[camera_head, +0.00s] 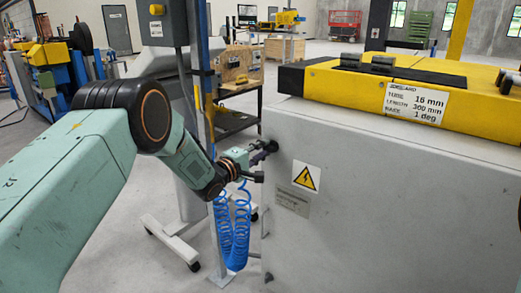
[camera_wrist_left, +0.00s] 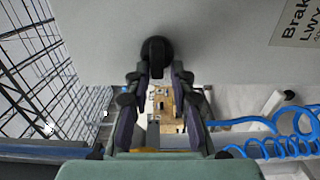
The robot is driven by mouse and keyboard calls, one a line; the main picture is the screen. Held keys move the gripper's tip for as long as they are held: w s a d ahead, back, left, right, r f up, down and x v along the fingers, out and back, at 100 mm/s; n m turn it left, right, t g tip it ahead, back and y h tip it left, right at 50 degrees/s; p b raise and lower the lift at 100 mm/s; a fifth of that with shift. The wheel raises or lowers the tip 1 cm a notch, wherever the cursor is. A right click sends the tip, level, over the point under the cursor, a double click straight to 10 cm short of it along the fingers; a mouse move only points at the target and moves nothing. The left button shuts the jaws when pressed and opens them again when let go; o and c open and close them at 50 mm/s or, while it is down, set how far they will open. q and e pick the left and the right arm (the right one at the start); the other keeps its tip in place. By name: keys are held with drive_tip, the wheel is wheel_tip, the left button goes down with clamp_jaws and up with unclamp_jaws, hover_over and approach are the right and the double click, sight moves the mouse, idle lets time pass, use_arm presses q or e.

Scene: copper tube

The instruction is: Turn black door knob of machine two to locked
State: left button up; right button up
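The black door knob (camera_wrist_left: 157,52) of the grey machine cabinet (camera_head: 375,190) sticks out from the door face. In the head view the knob (camera_head: 271,146) is at the upper left of the cabinet front, partly hidden by my gripper. My left gripper (camera_head: 262,158) is at the knob. In the left wrist view its two purple-grey fingers (camera_wrist_left: 158,76) are apart, one on each side of the knob, with the knob at the fingertips. A gap shows between the fingers below the knob; I cannot tell whether they touch it. My right gripper is not in view.
A yellow warning sign (camera_head: 306,177) is on the cabinet front, and a yellow top with a label (camera_head: 415,103) is above. A blue coiled hose (camera_head: 233,230) hangs beside my left wrist. A grey wheeled stand (camera_head: 178,225) and a dark workbench (camera_head: 236,105) are behind the arm.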

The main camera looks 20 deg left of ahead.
use_arm(q)
drive_tip(key=shift+o, duration=0.8)
drive_tip(key=shift+r, duration=0.1)
drive_tip(key=shift+a, duration=0.1)
drive_tip(key=v, duration=1.2)
